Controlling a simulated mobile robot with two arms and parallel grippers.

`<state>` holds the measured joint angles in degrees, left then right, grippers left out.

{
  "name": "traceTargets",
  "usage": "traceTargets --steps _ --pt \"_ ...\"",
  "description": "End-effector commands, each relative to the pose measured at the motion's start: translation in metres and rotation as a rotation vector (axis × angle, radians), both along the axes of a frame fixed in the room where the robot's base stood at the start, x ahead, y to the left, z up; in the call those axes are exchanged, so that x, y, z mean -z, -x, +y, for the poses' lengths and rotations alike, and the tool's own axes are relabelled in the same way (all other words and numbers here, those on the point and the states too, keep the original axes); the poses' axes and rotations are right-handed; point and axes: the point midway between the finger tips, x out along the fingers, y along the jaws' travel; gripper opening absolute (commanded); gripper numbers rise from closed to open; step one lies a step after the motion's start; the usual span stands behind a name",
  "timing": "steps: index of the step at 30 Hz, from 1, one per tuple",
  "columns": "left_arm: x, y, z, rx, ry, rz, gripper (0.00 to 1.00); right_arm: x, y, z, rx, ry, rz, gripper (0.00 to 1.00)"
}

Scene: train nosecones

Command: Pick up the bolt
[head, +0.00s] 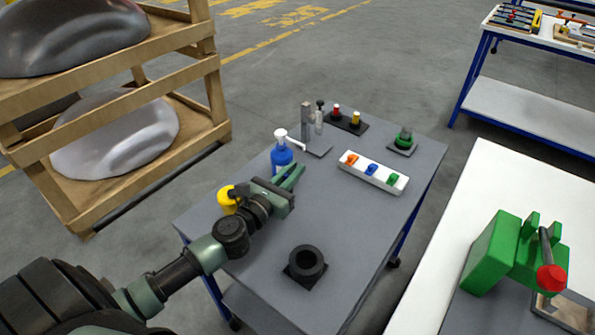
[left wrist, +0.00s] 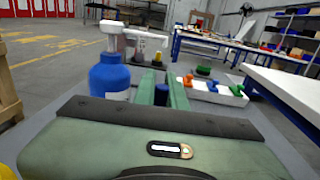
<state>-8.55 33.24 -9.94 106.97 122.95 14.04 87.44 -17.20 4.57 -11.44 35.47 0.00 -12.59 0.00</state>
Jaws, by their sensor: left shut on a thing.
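My left gripper (head: 290,178) is over the grey table, just right of a blue bottle with a white pump top (head: 281,155). Its two green fingers also show in the left wrist view (left wrist: 164,90). They are closed on a small dark blue cylindrical piece (left wrist: 161,95), which appears to be the bolt; only its near end shows. In the head view the piece is hidden by the gripper. My right gripper is in neither view.
A white tray (head: 350,173) with orange, blue and green pieces lies right of the gripper. A black ring part (head: 305,263) stands nearer. A yellow object (head: 226,199) is partly behind my arm. A green vise (head: 490,252) is on the right bench. A wooden rack (head: 215,97) stands left.

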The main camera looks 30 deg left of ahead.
Motion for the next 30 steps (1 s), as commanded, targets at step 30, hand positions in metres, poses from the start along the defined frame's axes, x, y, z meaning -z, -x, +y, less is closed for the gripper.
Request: traceTargets --steps 30 --pt "-0.102 0.0 -0.003 -0.002 0.002 0.0 0.0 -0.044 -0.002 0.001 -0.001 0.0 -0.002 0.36"
